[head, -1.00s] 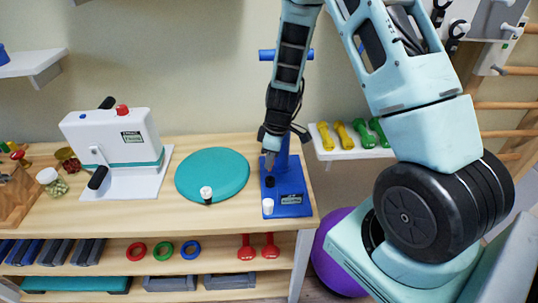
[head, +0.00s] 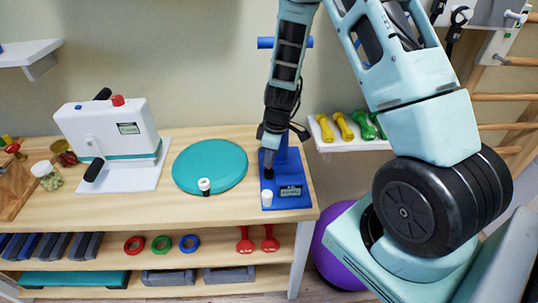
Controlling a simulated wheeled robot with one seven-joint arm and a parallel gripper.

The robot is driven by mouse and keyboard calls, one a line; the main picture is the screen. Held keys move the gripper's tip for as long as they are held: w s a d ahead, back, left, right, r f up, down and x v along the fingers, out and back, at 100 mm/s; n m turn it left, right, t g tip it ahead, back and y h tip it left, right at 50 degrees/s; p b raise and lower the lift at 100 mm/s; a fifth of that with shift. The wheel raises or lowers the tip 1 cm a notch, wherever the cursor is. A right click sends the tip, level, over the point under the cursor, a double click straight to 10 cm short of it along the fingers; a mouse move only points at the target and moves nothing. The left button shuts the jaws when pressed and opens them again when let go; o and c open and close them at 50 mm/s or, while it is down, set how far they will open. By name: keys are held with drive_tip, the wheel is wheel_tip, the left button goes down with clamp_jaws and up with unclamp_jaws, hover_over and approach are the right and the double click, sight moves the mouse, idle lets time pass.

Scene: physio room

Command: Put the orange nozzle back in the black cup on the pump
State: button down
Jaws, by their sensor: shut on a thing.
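The blue pump (head: 296,200) stands at the right end of the wooden table, with an upright column and a blue crossbar (head: 264,43) at its top. The small black cup (head: 268,174) is on the pump's base, behind a short white cylinder (head: 267,198). My gripper (head: 267,161) points down at the cup, its tips right above or at the cup's mouth; I cannot tell whether they touch. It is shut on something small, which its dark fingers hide. No orange nozzle shows clearly anywhere else in view.
A teal disc (head: 209,163) lies left of the pump, with a small white-and-black piece (head: 204,186) at its front edge. A white machine (head: 108,135) stands further left. Green and yellow dumbbells (head: 345,127) rest on a shelf at the right.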

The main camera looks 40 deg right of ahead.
drive_tip(key=shift+f+b, duration=1.45)
drive_tip(key=shift+b, duration=0.05)
idle(0.7)
drive_tip(key=c, duration=1.1)
unclamp_jaws()
drive_tip(key=shift+c, duration=0.2)
drive_tip(key=shift+r+p, duration=2.55)
drive_tip(key=shift+r, duration=1.05)
